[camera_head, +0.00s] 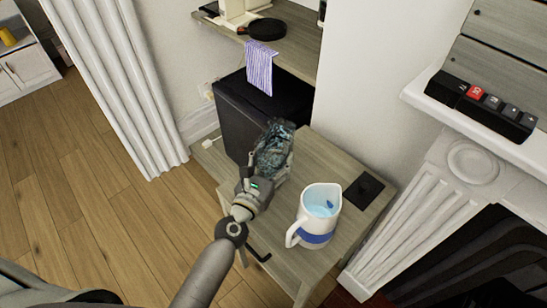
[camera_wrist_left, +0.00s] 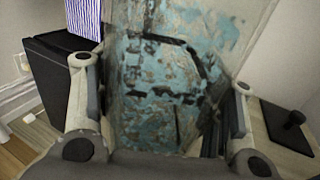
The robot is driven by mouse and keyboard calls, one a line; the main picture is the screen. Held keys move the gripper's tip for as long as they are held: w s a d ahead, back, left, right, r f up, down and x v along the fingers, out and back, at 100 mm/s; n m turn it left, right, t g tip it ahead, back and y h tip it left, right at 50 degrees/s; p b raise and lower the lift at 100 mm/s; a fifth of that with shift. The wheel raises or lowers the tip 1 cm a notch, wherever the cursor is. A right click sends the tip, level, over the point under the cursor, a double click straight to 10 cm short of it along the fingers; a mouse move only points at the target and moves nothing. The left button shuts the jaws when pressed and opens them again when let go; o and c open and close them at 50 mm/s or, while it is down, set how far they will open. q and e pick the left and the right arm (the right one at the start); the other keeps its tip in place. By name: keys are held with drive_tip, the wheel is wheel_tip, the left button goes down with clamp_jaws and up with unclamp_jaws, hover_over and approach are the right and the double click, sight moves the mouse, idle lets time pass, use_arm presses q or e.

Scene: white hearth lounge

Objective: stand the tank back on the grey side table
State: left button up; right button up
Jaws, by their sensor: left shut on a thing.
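The tank (camera_head: 274,148), a blue-grey weathered piece, is held in my left gripper (camera_head: 258,182) above the grey side table (camera_head: 330,158). In the left wrist view the tank (camera_wrist_left: 165,80) fills the middle, with its worn turquoise and grey surface between the two fingers of the gripper (camera_wrist_left: 160,115). In the head view the tank is over the table's left part, near its back edge; I cannot tell whether its underside touches the top. My right gripper is not in view.
A white and blue jug (camera_head: 318,215) with blue contents stands on the table's front part. A black flat item with a knob (camera_head: 363,190) lies at the right edge. A black cabinet (camera_head: 240,112) stands behind, below a shelf (camera_head: 296,45) with a striped cloth (camera_head: 259,66).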

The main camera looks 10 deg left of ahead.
use_arm(q)
drive_tip(key=o, duration=1.6)
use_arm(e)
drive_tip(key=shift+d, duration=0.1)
use_arm(q)
drive_tip(key=shift+f, duration=0.1)
drive_tip(key=s, duration=0.4)
drive_tip(key=s+a, duration=0.1)
drive_tip(key=s, duration=0.3)
drive_tip(key=s+a, duration=0.1)
drive_tip(key=s, duration=0.2)
drive_tip(key=shift+s+a, duration=0.15)
drive_tip(key=shift+s, duration=0.25)
